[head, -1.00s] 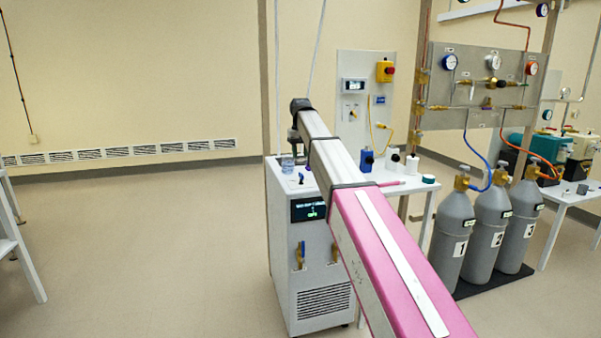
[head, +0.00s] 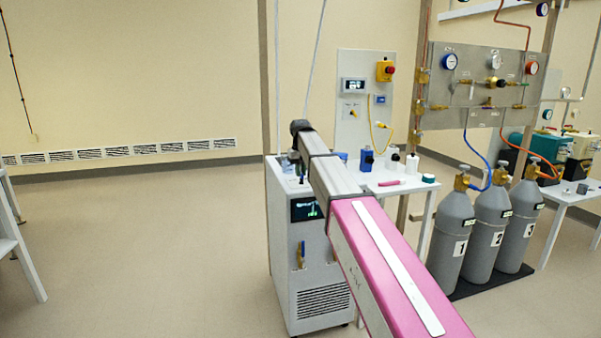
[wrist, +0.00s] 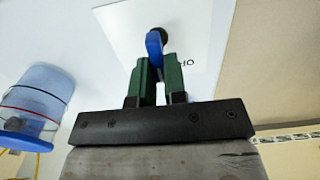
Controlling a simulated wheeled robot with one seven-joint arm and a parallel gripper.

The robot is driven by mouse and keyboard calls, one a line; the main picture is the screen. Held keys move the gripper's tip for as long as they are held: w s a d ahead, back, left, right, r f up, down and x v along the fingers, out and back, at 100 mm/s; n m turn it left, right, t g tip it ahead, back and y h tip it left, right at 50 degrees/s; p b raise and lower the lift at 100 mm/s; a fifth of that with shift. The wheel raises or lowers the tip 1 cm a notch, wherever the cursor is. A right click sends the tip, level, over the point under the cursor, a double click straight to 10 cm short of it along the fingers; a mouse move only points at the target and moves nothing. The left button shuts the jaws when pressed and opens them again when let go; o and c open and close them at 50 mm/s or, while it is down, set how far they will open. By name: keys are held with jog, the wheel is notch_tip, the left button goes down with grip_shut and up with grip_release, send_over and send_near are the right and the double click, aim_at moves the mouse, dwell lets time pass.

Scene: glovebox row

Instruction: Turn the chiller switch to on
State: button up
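The chiller (head: 312,270) is a white cabinet with a dark display (head: 305,209) and a front grille, left of the bench. In the wrist view, the chiller's blue switch lever (wrist: 154,45) rises from a dark pivot on a white label plate. My gripper (wrist: 160,66) has green fingers on both sides of the lever's near end. The narrow gap between them looks filled by the lever, so it seems shut on it. Black letters on the plate beside the right finger are partly hidden. In the head view my arm hides most of the gripper and chiller top.
A translucent blue container (wrist: 40,90) stands close to the left of my gripper in the wrist view. A white bench (head: 405,185) with small items adjoins the chiller on the right. Grey gas cylinders (head: 490,232) stand farther right.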

jog(key=shift+m, duration=0.3)
grip_shut()
jog(key=shift+d+m, duration=0.15)
jog(key=shift+m, duration=1.15)
jog(key=shift+d+m, duration=0.15)
jog(key=shift+m, duration=1.15)
jog(key=o, duration=0.7)
grip_release()
notch_tip(320, 180, up, 11)
jog(key=shift+f, duration=0.1)
